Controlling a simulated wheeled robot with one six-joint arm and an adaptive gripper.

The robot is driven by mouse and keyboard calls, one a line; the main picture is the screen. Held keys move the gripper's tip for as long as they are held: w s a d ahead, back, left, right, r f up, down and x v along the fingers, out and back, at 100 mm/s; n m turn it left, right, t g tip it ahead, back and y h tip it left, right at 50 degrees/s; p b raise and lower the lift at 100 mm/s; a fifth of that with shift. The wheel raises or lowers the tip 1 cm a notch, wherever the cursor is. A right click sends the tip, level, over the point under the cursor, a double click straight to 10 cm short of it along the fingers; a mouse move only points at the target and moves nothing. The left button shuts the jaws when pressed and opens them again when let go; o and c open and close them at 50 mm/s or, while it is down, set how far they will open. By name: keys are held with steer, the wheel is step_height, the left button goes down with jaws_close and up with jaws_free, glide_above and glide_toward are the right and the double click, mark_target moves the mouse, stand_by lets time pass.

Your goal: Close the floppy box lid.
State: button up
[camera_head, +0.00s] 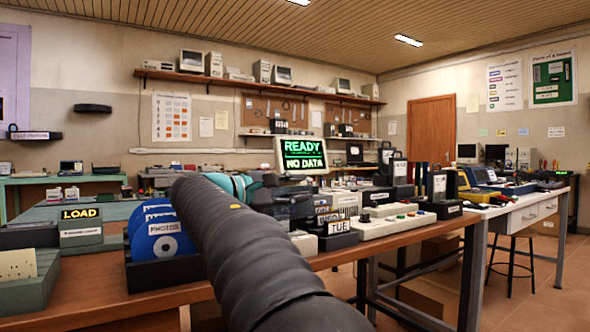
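My arm reaches in from the lower right edge over the front table, with a teal joint beyond its ribbed dark sleeve. My gripper (287,197) is a dark shape past that joint, among black boxes near the middle of the table. Its fingers blend into the dark things behind, so I cannot see whether it is open or touching anything. No box with a clearly hinged lid can be made out. A black open holder (163,273) with several blue discs (158,232), one labelled PHOTOS, stands left of my arm. I cannot tell whether it is the floppy box.
A LOAD sign box (80,226) and a grey-green card box (22,283) stand at the left. Day-labelled black boxes (338,240) and a pale button panel (393,224) are right of my arm. A READY screen (302,154) is behind. The wooden table edge (150,303) is clear.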

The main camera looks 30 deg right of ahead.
step_height(320, 180, up, 9)
steer(key=shift+f, duration=0.1)
stand_by(0.4)
stand_by(0.4)
steer(key=s+a+f+m+t+y+p, duration=0.1)
steer(key=s+a+f+y+p, duration=0.2)
steer(key=f, duration=0.9)
steer(key=s+a+f+m+t+y+p, duration=0.2)
steer(key=s+a+f+y, duration=0.7)
steer(key=s, duration=0.5)
steer(key=s+a+f+m+t+y+p, duration=0.1)
steer(key=s+a+f+y+p, duration=0.3)
steer(key=s+a+f, duration=0.5)
step_height(320, 180, down, 7)
steer(key=shift+a+t+y, duration=0.4)
steer(key=shift+t+y, duration=0.1)
steer(key=shift+y, duration=0.5)
